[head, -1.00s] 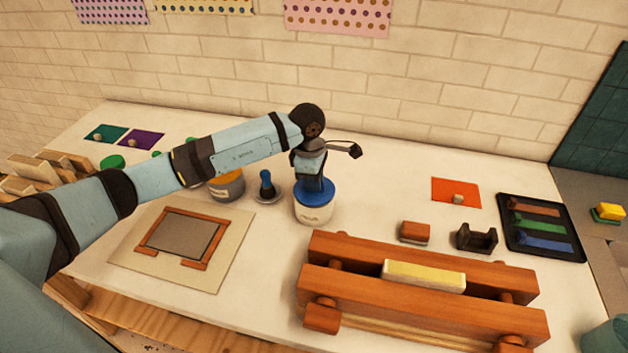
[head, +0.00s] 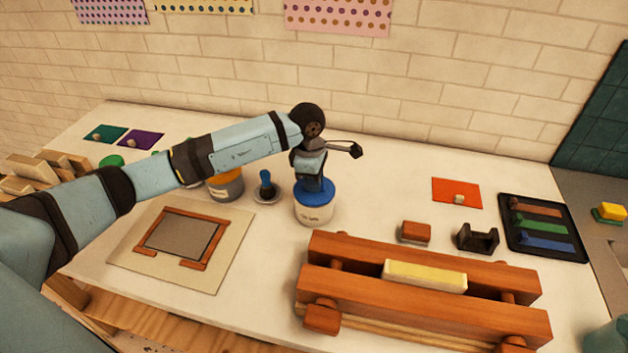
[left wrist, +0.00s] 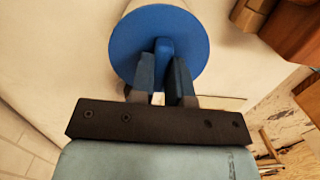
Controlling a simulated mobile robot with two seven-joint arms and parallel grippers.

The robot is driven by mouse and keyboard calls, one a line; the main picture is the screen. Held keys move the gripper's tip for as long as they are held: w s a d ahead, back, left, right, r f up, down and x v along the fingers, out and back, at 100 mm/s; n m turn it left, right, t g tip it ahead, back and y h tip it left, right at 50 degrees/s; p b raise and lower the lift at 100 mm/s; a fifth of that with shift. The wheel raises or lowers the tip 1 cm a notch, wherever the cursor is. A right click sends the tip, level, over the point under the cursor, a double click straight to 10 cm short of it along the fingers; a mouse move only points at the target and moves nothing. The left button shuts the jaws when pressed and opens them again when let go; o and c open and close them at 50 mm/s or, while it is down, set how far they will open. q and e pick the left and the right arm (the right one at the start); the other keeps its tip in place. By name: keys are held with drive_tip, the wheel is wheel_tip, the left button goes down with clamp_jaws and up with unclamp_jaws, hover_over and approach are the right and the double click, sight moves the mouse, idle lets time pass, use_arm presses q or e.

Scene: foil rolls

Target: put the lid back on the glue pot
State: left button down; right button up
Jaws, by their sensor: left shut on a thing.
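The glue pot (head: 314,214) is a white jar with a label, standing upright on the table behind the wooden press. The blue lid (head: 327,196) is on top of the pot, and I see no clear gap between them in the head view. In the left wrist view the round blue lid (left wrist: 190,58) covers the pot's top, with part of the white pot (left wrist: 150,3) showing beyond it. My left gripper (head: 314,184) points down over the pot. Its fingers (left wrist: 163,80) are shut on the upright blue grip of the lid.
A wooden press (head: 420,295) with a cream block stands close in front of the pot. A blue-handled tool on a small dish (head: 266,190) and an orange-topped pot (head: 228,187) stand to the left. A framed screen (head: 182,240) lies front left. A black tray (head: 543,228) lies right.

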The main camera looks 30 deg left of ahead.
use_arm(q)
drive_tip(key=shift+f+b, duration=0.2)
drive_tip(key=shift+b, duration=0.35)
idle(1.0)
idle(0.4)
drive_tip(key=c, duration=0.5)
unclamp_jaws()
drive_tip(key=shift+c, duration=0.2)
drive_tip(key=shift+r, duration=0.15)
drive_tip(key=shift+r+p, duration=1.5)
drive_tip(key=shift+r, duration=1.9)
clamp_jaws()
